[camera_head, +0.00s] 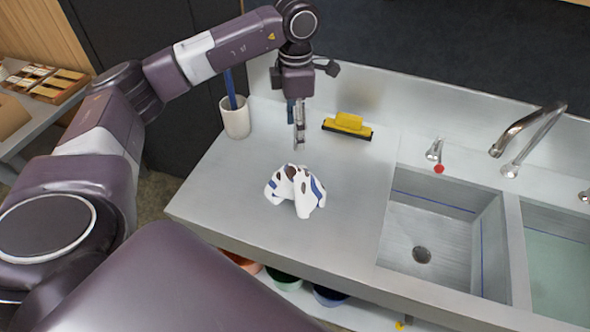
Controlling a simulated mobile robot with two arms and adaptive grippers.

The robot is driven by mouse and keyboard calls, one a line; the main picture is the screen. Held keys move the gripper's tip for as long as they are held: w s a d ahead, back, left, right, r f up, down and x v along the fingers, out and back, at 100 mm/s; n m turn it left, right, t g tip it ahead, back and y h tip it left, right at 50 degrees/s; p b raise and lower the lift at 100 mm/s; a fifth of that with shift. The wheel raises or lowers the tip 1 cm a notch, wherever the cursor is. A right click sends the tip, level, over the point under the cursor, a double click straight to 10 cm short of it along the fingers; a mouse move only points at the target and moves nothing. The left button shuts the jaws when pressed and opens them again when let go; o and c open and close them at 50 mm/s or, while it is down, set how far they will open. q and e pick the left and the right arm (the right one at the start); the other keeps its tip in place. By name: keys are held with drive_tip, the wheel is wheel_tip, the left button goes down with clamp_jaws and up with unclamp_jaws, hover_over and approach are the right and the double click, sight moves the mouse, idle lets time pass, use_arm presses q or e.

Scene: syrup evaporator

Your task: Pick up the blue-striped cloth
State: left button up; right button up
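The blue-striped cloth (305,197) lies crumpled in a small peaked heap on the steel counter. It is white with blue bands and some brown patches or shadows. My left gripper (300,140) points down above and behind the cloth, apart from it in the picture. Its fingers are seen nearly edge-on, so I cannot tell whether they are open or shut. Nothing is visible hanging from it. My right gripper is not in view.
A white cup (236,122) with a blue-handled tool stands at the counter's back left. A yellow-and-black squeegee-like tool (347,126) lies at the back. A sink basin (430,235) and taps (522,140) are on the right. The counter (225,205) around the cloth is clear.

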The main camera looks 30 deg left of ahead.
use_arm(q)
wheel_tip(320, 180, down, 11)
drive_tip(key=b, duration=0.6)
drive_tip(key=shift+a, duration=0.15)
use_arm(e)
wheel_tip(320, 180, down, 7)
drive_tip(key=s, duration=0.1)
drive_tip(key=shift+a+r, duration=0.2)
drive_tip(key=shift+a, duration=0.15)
use_arm(q)
drive_tip(key=shift+s, duration=0.1)
drive_tip(key=shift+f+b, duration=1.35)
drive_tip(key=shift+f, duration=0.05)
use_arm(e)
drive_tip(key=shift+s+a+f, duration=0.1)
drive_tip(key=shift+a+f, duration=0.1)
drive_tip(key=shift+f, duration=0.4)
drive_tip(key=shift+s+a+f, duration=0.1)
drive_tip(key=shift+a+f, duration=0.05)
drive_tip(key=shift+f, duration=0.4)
use_arm(q)
drive_tip(key=c, duration=0.5)
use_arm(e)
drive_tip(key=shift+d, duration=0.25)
use_arm(q)
clamp_jaws()
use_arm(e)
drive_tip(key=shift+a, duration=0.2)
